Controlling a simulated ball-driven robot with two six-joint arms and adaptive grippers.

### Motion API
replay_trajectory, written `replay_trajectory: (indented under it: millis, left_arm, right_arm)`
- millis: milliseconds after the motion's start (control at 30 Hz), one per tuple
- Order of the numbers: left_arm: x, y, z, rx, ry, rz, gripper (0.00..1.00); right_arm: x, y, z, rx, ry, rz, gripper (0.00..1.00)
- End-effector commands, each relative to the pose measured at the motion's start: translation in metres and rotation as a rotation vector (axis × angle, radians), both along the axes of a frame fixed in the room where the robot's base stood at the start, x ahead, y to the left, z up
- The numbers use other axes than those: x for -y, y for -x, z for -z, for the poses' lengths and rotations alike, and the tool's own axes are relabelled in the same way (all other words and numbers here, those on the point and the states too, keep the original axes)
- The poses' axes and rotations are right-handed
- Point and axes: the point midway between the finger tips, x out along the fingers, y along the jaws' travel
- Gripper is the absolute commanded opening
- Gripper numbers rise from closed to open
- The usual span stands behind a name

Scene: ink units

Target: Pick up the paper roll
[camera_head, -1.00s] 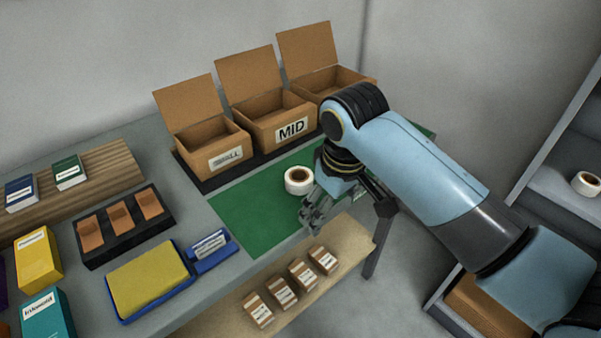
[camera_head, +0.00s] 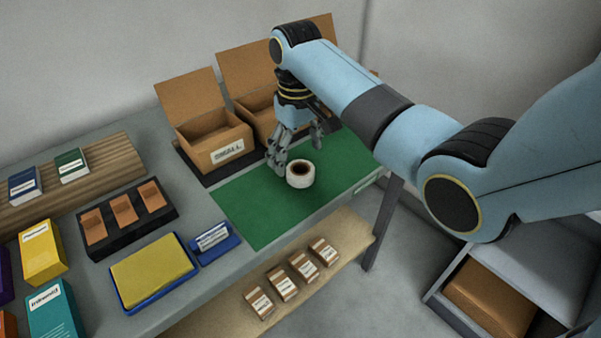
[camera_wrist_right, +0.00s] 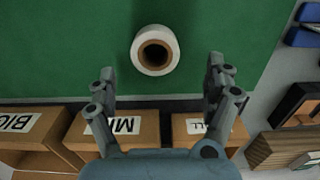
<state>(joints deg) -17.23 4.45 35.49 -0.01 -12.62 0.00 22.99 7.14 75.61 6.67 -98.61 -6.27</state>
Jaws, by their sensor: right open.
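The paper roll (camera_head: 300,174) is white with a brown core and stands on end on the green mat (camera_head: 262,212). My right gripper (camera_head: 296,157) is open and empty, just behind the roll in the head view, with its fingers pointing down. In the right wrist view the roll (camera_wrist_right: 156,50) lies ahead of and between the two spread fingertips (camera_wrist_right: 162,72), with a gap on both sides. Whether any finger touches it cannot be told. My left gripper is not in view.
Open cardboard boxes (camera_head: 216,150) stand behind the mat, close to my right gripper. A black tray (camera_head: 128,222) with brown blocks, a yellow pad (camera_head: 152,271) and a blue holder (camera_head: 214,242) are to the left. Small labelled boxes (camera_head: 282,284) sit on a lower shelf.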

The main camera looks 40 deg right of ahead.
Motion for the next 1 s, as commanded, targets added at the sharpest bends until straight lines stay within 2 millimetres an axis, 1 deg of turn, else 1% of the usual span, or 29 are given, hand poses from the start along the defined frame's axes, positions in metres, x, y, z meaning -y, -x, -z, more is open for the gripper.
replay_trajectory:
  millis: [133,300,400,633,667,1000]
  left_arm:
    - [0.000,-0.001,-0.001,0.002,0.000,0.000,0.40]
    - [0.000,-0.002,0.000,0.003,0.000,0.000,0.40]
    - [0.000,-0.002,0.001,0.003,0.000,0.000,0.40]
    - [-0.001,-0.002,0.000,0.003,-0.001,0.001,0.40]
    - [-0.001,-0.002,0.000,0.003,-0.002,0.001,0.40]
    - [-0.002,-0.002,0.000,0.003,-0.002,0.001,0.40]
  right_arm:
    - [0.003,-0.001,0.015,-0.002,0.000,0.001,0.85]
    - [0.006,-0.003,0.042,-0.001,0.000,0.000,0.85]
    - [0.006,-0.003,0.051,0.000,0.000,0.000,0.85]
    - [0.006,-0.003,0.053,0.001,0.000,0.000,0.85]
    - [0.006,-0.003,0.053,0.001,0.001,0.000,0.84]
    - [0.006,-0.003,0.053,0.001,0.001,0.000,0.40]
